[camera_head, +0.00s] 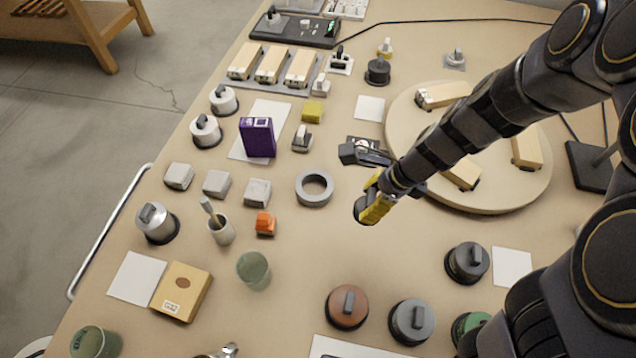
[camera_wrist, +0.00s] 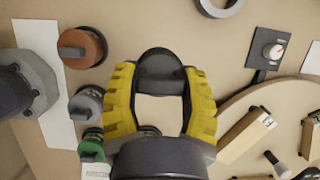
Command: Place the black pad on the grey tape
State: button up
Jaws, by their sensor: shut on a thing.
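The grey tape (camera_head: 314,188) is a ring lying flat on the bench, left of my gripper in the head view. Part of it shows at the top edge of the wrist view (camera_wrist: 219,7). My gripper (camera_head: 372,210) has yellow fingers and is shut on the black pad (camera_wrist: 160,68), a dark round-ended piece between the fingertips in the wrist view. In the head view only a dark edge of the pad (camera_head: 360,208) shows beside the yellow finger. The pad is to the right of the tape and apart from it. Its height above the bench is hard to tell.
A round wooden turntable (camera_head: 400,115) with cream blocks is behind my arm. Lidded knobs (camera_head: 347,307) line the front. Bench between tape and gripper is clear.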

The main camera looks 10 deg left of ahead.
jog(key=s+a+r, duration=0.2)
jog(key=a, duration=0.4)
send_near(307, 183)
jog(key=shift+a+f, duration=0.7)
jog(key=shift+a, duration=0.2)
jog(key=shift+w+a+f, duration=0.1)
jog(key=shift+f, duration=1.6)
jog(key=o, duration=1)
jog(key=shift+f, duration=0.15)
jog(key=shift+c, duration=0.2)
